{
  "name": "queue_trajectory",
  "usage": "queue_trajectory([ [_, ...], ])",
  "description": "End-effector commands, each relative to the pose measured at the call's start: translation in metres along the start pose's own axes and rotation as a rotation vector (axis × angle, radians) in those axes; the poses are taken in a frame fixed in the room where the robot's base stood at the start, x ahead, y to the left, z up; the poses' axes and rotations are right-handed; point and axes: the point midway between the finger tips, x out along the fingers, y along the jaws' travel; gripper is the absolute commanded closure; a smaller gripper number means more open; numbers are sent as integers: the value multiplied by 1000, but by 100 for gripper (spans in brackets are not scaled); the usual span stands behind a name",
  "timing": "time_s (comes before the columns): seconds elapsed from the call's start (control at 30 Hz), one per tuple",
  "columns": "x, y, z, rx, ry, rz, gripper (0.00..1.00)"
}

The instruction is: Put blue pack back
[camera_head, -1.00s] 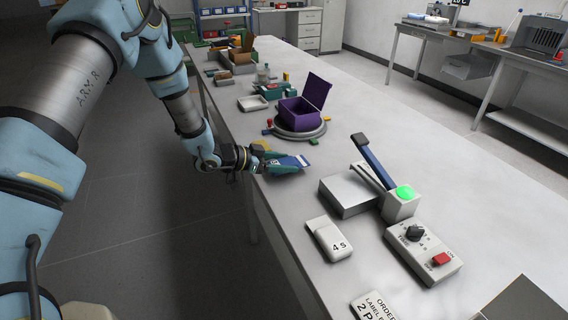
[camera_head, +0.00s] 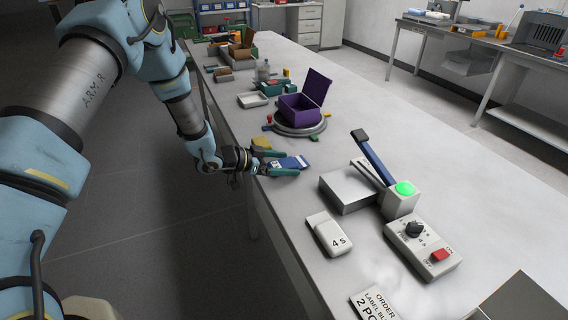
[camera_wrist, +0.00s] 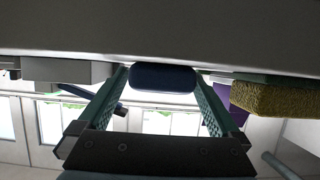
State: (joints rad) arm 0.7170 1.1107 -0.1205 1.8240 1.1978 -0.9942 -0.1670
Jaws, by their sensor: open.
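The blue pack (camera_head: 289,162) lies at the near left edge of the long table, with a white label patch on it. In the wrist view the blue pack (camera_wrist: 163,77) shows end-on between the two fingers. My gripper (camera_head: 290,163) is open at table height, with one green finger on each side of the pack. Whether the underside of the pack rests fully on the table is hard to see.
A yellow block (camera_head: 262,143) lies just behind the gripper. An open purple box (camera_head: 297,108) stands on a round grey base. A grey box with a blue lever (camera_head: 373,160), a "4 S" block (camera_head: 329,234) and a control box (camera_head: 423,249) stand to the right.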

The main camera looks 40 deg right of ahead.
Motion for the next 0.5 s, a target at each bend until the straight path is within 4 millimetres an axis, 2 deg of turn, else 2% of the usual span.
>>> queue_trajectory([
  [0.17, -2, 0, -6, 0, 0, 0, 1],
  [0.23, -10, -1, -1, 0, 0, -2, 1],
  [0.5, -65, -1, 0, 1, 0, -4, 1],
])
